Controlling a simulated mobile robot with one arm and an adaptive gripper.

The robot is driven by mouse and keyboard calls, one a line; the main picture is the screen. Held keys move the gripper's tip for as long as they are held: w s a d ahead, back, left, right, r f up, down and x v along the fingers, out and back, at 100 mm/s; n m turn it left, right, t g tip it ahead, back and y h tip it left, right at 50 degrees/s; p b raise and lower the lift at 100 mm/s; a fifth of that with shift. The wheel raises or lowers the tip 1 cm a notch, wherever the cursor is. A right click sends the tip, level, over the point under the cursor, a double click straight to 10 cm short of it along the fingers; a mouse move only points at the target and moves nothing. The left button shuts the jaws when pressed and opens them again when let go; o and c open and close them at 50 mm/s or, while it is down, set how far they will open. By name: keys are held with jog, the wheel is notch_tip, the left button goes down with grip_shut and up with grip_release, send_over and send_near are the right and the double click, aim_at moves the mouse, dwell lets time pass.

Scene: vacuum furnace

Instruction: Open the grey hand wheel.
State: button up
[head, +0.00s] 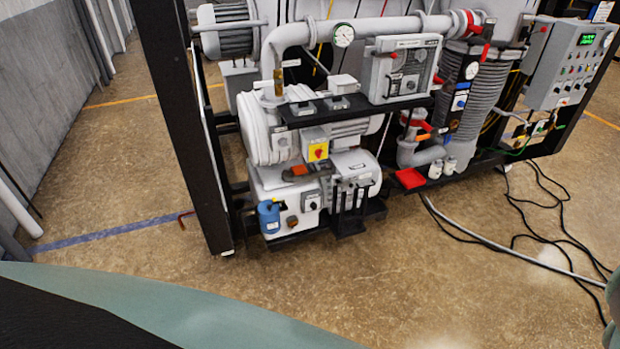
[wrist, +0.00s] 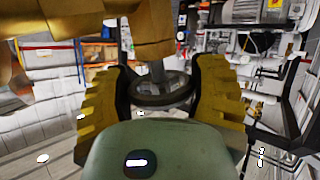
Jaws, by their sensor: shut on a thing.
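The hand wheel (wrist: 160,101) is a dark grey ring in the wrist view. It sits at the end of a short stem, below a large yellow-brown body (wrist: 152,22). My gripper (wrist: 162,98) has its yellow ribbed fingers on the left and right of the wheel, shut on its rim. The green-grey palm hides part of the near side below the wheel. I cannot make out the hand wheel or my gripper in the head view.
In the head view a furnace machine with pumps, pipes and a gauge (head: 343,35) stands on a black frame (head: 183,120). A control box (head: 572,62) is at right. Black cables (head: 520,236) lie on the floor. The floor (head: 330,275) in front is mostly clear.

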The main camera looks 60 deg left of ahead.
jog(key=shift+f, duration=0.1)
jog(key=o, duration=1.2)
jog(key=shift+a+p, duration=0.15)
jog(key=shift+p, duration=0.3)
jog(key=shift+m+t+h+p, duration=0.4)
jog(key=shift+m+h+p, duration=0.05)
jog(key=shift+m+h, duration=0.15)
jog(key=shift+m+t+h+p, duration=0.5)
jog(key=shift+p, duration=0.1)
jog(key=shift+m+t+h+p, duration=0.5)
jog(key=shift+m+h+p, duration=0.25)
jog(key=shift+h, duration=0.25)
